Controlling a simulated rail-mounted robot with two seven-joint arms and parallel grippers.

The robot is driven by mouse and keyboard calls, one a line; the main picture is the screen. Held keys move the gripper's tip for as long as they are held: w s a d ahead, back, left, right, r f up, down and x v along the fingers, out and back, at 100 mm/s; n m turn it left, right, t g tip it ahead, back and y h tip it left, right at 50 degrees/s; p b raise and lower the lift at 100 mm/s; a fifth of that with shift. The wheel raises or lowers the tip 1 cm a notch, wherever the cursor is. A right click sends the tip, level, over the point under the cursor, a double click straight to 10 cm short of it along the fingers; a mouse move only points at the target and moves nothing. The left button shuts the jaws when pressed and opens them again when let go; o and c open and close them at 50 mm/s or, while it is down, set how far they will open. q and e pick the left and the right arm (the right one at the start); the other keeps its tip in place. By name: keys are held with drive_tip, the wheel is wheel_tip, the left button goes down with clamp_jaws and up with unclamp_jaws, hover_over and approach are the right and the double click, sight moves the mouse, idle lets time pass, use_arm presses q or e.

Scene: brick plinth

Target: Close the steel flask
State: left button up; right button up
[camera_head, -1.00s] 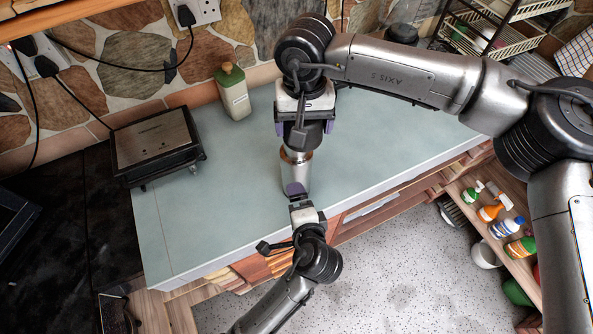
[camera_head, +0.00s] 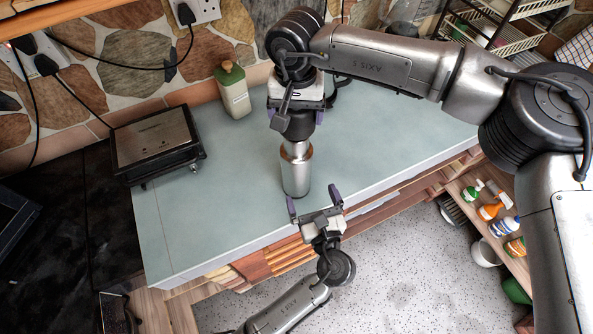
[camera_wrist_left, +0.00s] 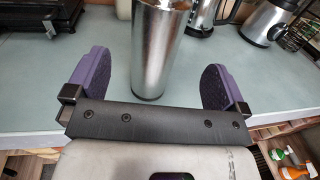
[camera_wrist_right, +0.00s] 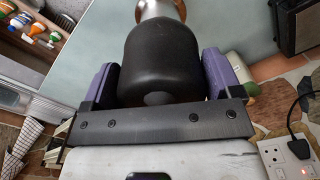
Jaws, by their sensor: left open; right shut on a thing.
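The steel flask (camera_head: 296,175) stands upright on the pale counter near its front edge. A coppery neck shows at its top. My right gripper (camera_head: 296,122) is above the flask, shut on a black cap (camera_wrist_right: 155,62). The cap is lined up over the neck with no clear gap; I cannot tell whether it is fully seated. My left gripper (camera_head: 313,198) is open and empty at the counter's front edge, just in front of the flask and apart from it. In the left wrist view the flask (camera_wrist_left: 158,50) stands beyond the open fingers, its top cut off.
A black and silver appliance (camera_head: 157,142) is on the left. The counter (camera_head: 385,135) right of the flask is mostly clear. A shelf with spray bottles (camera_head: 491,211) is below right.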

sight(297, 157)
use_arm(q)
drive_tip(key=x, duration=1.2)
drive_tip(key=shift+c, duration=0.3)
drive_tip(key=c, duration=1)
use_arm(e)
drive_tip(key=shift+f, duration=2.5)
drive_tip(key=shift+f, duration=0.15)
drive_tip(key=shift+f, duration=0.75)
drive_tip(key=shift+f, duration=0.5)
